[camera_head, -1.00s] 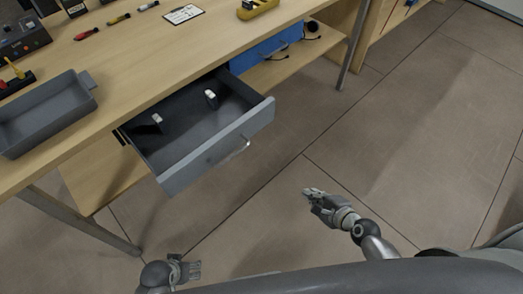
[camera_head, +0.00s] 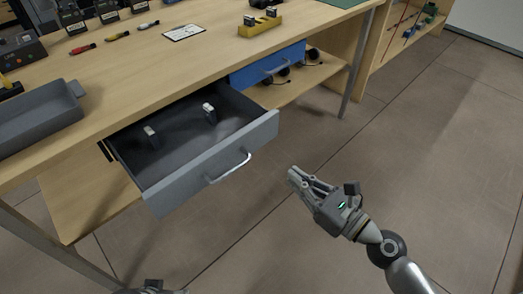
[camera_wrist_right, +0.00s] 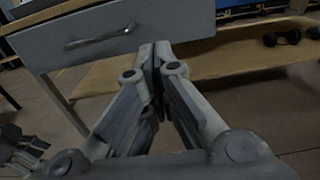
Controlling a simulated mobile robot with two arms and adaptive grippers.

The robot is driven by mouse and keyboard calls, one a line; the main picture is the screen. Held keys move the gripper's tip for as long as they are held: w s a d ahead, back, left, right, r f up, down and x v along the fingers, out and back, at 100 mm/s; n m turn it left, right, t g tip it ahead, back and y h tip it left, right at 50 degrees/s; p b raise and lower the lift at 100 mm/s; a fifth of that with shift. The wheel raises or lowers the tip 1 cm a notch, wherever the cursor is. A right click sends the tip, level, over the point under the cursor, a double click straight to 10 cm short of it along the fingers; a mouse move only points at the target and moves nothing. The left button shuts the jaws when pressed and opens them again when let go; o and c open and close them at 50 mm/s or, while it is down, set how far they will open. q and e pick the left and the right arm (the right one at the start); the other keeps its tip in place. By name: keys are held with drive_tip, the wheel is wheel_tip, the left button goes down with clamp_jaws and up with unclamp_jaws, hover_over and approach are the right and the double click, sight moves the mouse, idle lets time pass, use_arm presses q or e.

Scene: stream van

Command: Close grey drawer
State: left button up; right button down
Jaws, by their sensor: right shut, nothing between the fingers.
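The grey drawer (camera_head: 212,166) is pulled out from under the wooden workbench, with two small white-topped items inside. Its curved metal handle (camera_head: 231,168) is on the front panel. My right gripper (camera_head: 292,174) is shut and empty, to the right of the drawer front and apart from it in the head view. In the right wrist view, the drawer front (camera_wrist_right: 120,32) and handle (camera_wrist_right: 100,38) show beyond the shut fingers (camera_wrist_right: 161,48), at upper left. My left gripper (camera_head: 152,287) is only partly in view at the bottom edge; its fingers are not clear.
A closed blue drawer (camera_head: 267,66) sits right of the grey one, above a lower shelf (camera_head: 285,88) with dark items. A grey tray (camera_head: 38,122), screwdrivers and a yellow holder (camera_head: 260,27) are on the bench. A table leg (camera_head: 357,66) stands at right; the floor in front is clear.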

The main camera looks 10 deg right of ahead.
drive_tip(key=p, duration=0.1)
approach(254, 146)
drive_tip(key=x, duration=0.5)
drive_tip(key=shift+w+a+p, duration=0.25)
drive_tip(key=shift+p, duration=0.05)
use_arm(q)
wheel_tip(254, 146, down, 7)
drive_tip(key=shift+r, duration=0.15)
use_arm(e)
drive_tip(key=shift+x, duration=0.8)
use_arm(q)
drive_tip(key=shift+d, duration=0.1)
use_arm(e)
drive_tip(key=shift+w, duration=0.1)
